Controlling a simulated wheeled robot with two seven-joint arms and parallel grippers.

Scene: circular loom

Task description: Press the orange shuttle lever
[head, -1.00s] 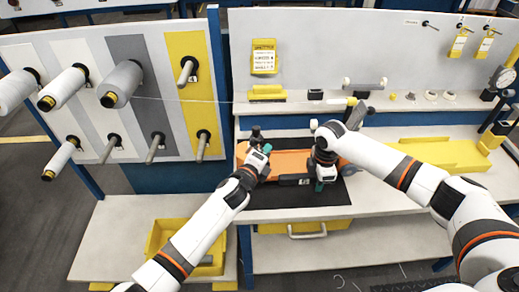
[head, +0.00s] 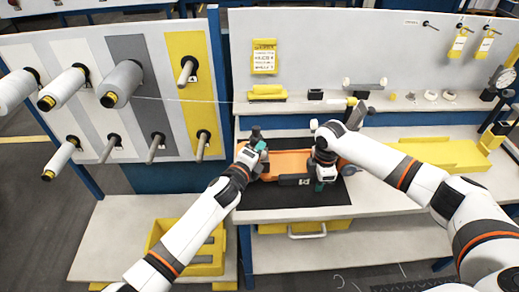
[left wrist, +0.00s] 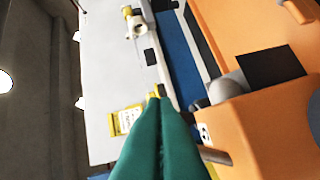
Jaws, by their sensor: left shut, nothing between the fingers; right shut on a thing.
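The orange shuttle (head: 290,163) lies on the black mat, partly hidden by my grippers. In the left wrist view its orange body (left wrist: 265,120) fills the right side, with a dark square opening and a grey rounded part. A small dark bar (left wrist: 215,155) sticks out at its near edge beside my fingers; I cannot tell whether it is the lever. My left gripper (head: 257,138) is shut and empty at the shuttle's left end; its green fingertips (left wrist: 158,103) also show in the left wrist view. My right gripper (head: 321,184) is shut on the shuttle, near its right part.
The black mat (head: 285,200) covers part of the white bench. A spool rack (head: 125,170) stands at the left, with a thread running right from a grey spool (head: 121,83). A yellow tray (head: 440,155) lies at the right. A yellow bin (head: 205,262) sits on the lower shelf.

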